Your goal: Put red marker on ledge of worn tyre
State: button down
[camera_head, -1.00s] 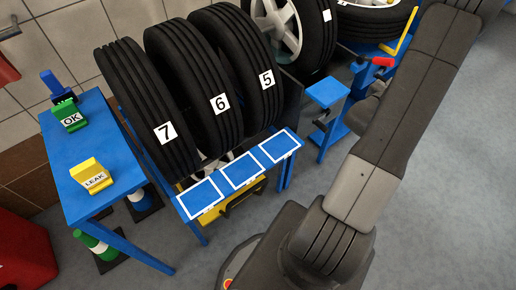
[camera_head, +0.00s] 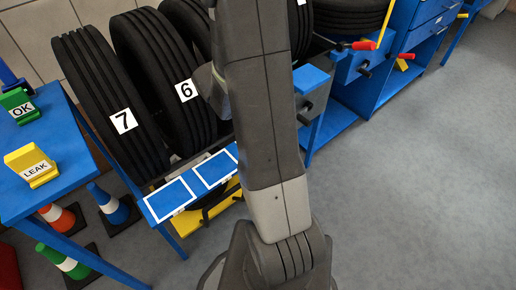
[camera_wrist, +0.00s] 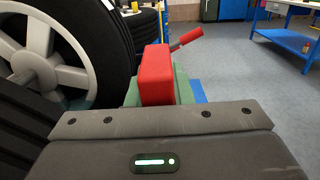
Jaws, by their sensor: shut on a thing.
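In the wrist view, my gripper (camera_wrist: 157,98) is shut on the red marker (camera_wrist: 155,72), a red block standing up beyond the grey gripper body. In the head view my arm hides the gripper and the marker. Tyre 7 (camera_head: 107,105) and tyre 6 (camera_head: 168,85) stand upright side by side at the left. A third tyre (camera_head: 190,25) beside them is mostly hidden by my arm. Blue ledge pads with white borders lie in front, one (camera_head: 171,198) before tyre 7 and one (camera_head: 214,168) before tyre 6. I cannot tell which tyre is worn.
A blue table at the left holds a green OK block (camera_head: 17,105) and a yellow LEAK block (camera_head: 32,166), with cones below. A blue stand (camera_head: 312,82) and a red-handled lever (camera_head: 362,45) are right of my arm. Floor at the right is clear.

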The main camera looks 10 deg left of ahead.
jog(key=shift+s+a+f, duration=0.2)
jog(key=shift+s+f, duration=0.05)
notch_tip(320, 180, down, 28)
jog(key=b, duration=0.6)
jog(key=shift+r, duration=0.2)
jog(key=shift+f+b, duration=0.2)
jog(key=shift+b, duration=0.1)
jog(key=c, duration=1.3)
grip_release()
jog(key=shift+r, duration=0.1)
jog(key=shift+s+r+p, duration=0.1)
jog(key=shift+r+p, duration=0.1)
jog(key=shift+p, duration=0.1)
jog(key=v, duration=1.2)
jog(key=shift+f+p, duration=0.15)
jog(key=shift+p, duration=0.2)
